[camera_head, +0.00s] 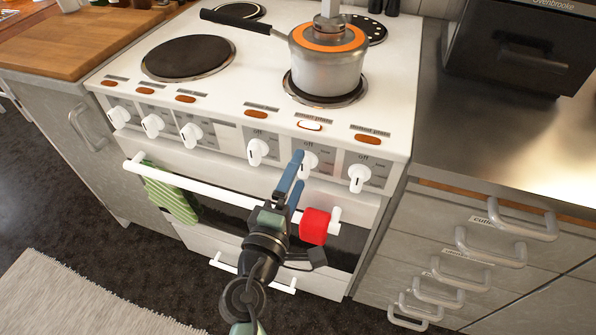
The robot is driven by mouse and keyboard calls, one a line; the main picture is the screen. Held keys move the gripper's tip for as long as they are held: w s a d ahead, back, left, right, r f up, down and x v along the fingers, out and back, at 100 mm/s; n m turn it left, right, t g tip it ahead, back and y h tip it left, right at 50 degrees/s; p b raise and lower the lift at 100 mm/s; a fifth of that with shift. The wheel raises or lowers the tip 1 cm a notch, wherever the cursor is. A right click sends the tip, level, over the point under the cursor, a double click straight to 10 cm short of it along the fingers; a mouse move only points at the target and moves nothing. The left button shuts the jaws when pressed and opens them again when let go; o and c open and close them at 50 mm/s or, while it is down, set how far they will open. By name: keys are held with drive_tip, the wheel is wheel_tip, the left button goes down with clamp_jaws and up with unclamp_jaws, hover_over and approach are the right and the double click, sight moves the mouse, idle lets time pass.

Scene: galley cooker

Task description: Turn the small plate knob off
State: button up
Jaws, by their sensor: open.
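A row of white knobs runs along the cooker's front panel. The second knob from the right (309,163) is below the one brightly lit lamp (310,126); the other lamps are dull orange-brown. I take it for the small plate knob, but its label is too small to read. My gripper (299,168) is open and empty, with its blue fingers pointing up at this knob. A finger covers the knob's left side, so its setting and any contact cannot be told. The front right plate (325,98) is under a pot.
The steel pot (326,68) has a long dark handle reaching left. Neighbouring knobs (257,151) and (359,177) flank my gripper. Below are the white oven rail (225,187), a green striped towel (170,195) and a red object (314,226). Drawer handles (490,250) project at right.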

drive_tip(key=v, duration=1.1)
drive_tip(key=shift+s+b, duration=0.3)
drive_tip(key=shift+a, duration=0.1)
drive_tip(key=w+d+r+m+t, duration=0.1)
drive_tip(key=w+r+m, duration=0.2)
drive_tip(key=r, duration=0.5)
drive_tip(key=w+d+r+m+t, duration=0.1)
drive_tip(key=w+d+r+m, duration=0.1)
drive_tip(key=r+m, duration=0.35)
drive_tip(key=w+d+r+m+t, duration=0.1)
drive_tip(key=w+r+m, duration=0.15)
drive_tip(key=r, duration=0.75)
drive_tip(key=s+r+m+t+y, duration=0.2)
drive_tip(key=s+r+t, duration=0.25)
drive_tip(key=r, duration=0.75)
drive_tip(key=s+r+m+t+y, duration=0.25)
drive_tip(key=s+r, duration=0.25)
drive_tip(key=r, duration=0.7)
wheel_tip(320, 180, up, 24)
drive_tip(key=y+p, duration=0.1)
drive_tip(key=p, duration=2.2)
drive_tip(key=shift+s+d+f+n, duration=0.15)
drive_tip(key=shift+d+f+n, duration=0.1)
drive_tip(key=shift+n, duration=0.2)
